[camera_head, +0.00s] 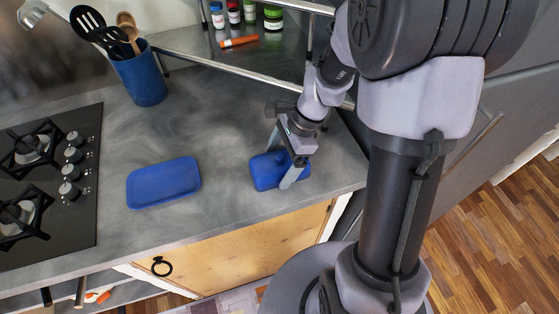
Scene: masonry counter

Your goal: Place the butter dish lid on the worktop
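The blue butter dish lid (265,174) is at the right part of the grey worktop (220,130), near its front edge. My gripper (282,160) points down at it, with its two fingers spread apart, one toward the back and one across the lid's front right side. I cannot tell whether the fingers press on the lid, or whether the lid rests on the worktop or hangs just above it. The blue butter dish base (163,183) lies apart to the left, uncovered and flat on the worktop.
A black gas hob (75,205) is at the left. A blue utensil holder (141,78) stands at the back left. A metal-railed shelf (200,42) with jars and an orange-handled item (239,42) is behind. Bare worktop lies between base and lid.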

